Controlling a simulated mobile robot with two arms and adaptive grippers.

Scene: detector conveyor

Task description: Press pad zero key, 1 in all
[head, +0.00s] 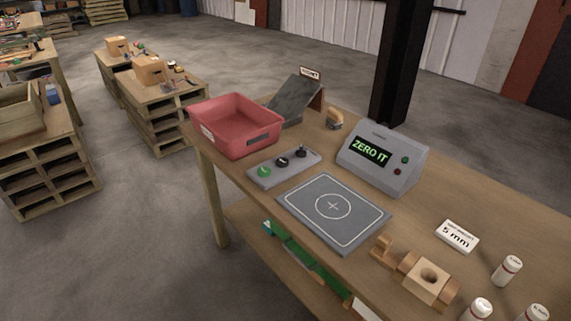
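A grey key strip (292,168) lies on the wooden table, behind the flat grey pad (310,220). It carries a green round key (264,171), a black round key (282,161) and a dark knob-like key (301,151). Any markings on the keys are too small to read, so I cannot tell which one is the zero key. The pad has a white border, a circle and a cross, and nothing lies on it. The grey detector box (384,159) shows "ZERO IT" in green on its screen (370,150). Neither of my grippers is in view.
A red bin (233,127) stands left of the strip, with a dark sloped chute (293,101) behind it. Wooden fixture parts (428,279), a "5 mm" card (457,236) and white bottles (507,269) stand at right. A dark post (402,60) rises behind the table.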

